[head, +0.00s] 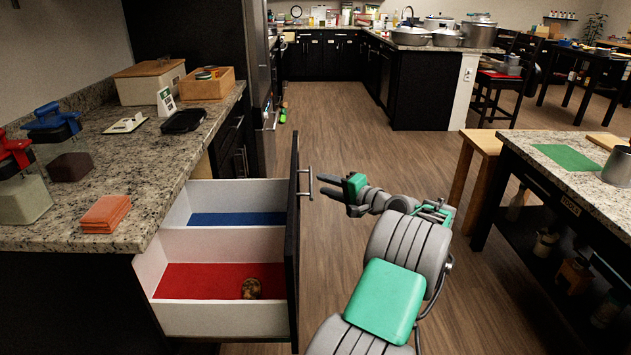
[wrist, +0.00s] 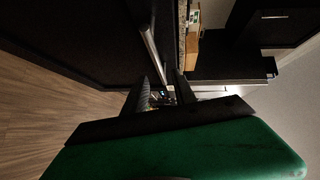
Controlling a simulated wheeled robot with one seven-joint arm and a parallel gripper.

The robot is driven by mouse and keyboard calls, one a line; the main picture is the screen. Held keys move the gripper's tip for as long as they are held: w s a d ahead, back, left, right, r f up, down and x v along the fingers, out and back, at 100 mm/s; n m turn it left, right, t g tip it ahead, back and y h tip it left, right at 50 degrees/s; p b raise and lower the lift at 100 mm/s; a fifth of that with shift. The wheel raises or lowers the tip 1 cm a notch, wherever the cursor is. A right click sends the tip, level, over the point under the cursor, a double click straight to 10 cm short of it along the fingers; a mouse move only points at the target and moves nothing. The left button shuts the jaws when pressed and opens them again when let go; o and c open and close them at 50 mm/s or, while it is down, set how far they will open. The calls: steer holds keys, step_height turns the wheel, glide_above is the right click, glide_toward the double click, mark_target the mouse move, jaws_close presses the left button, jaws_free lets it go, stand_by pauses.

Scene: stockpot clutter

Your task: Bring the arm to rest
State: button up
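My gripper (head: 322,185) is in the head view, just right of the pulled-out drawer's front and its metal handle (head: 305,183). Its two fingers are spread and I see nothing held between them. In the wrist view the fingers (wrist: 165,88) also stand apart, with a long metal bar (wrist: 152,50) ahead of them. Whether a finger touches the handle I cannot tell. My arm reaches forward over the floor, right of the drawer.
The open drawer (head: 215,237) has a blue-lined and a red-lined compartment; a small brown item (head: 251,288) lies on the red. The granite counter (head: 120,175) is at left, a worktable (head: 600,190) at right. Floor (head: 350,130) is clear ahead.

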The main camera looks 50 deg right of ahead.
steer(key=shift+s+a+r, duration=0.1)
steer(key=shift+s, duration=0.8)
